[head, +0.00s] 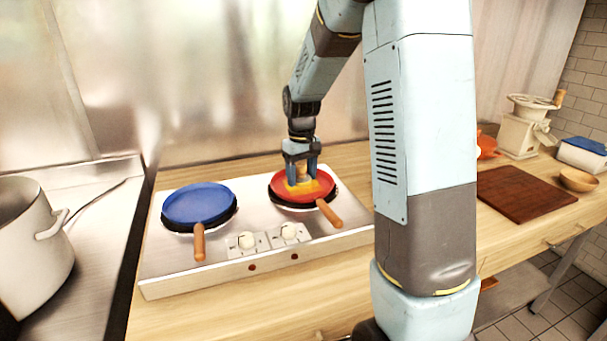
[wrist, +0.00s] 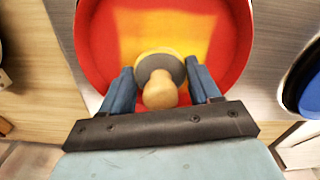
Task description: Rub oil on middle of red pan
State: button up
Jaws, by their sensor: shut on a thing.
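The red pan (head: 283,181) sits on the right burner of the cooktop, its wooden handle toward the front right. It fills the upper part of the wrist view (wrist: 100,40). A yellow, oil-like patch (wrist: 183,33) covers part of its inside, around the middle. My gripper (head: 301,168) points down over the pan. It is shut on an applicator (wrist: 160,92) with a rounded wooden knob, a grey collar and a yellowish base. The applicator is low at the pan's inside surface, at the near edge of the yellow patch. Its underside is hidden, so I cannot tell whether it touches.
A blue pan (head: 198,203) sits on the left burner of the cooktop (head: 170,277). A large pot (head: 30,255) stands at the far left. A cutting board (head: 525,193), a small bowl (head: 578,180) and a grinder (head: 520,135) are on the right counter.

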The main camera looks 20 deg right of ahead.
jog(key=shift+a, duration=0.9)
jog(key=shift+a+r, duration=0.15)
jog(key=shift+r, duration=3.85)
jog(key=shift+s, duration=0.1)
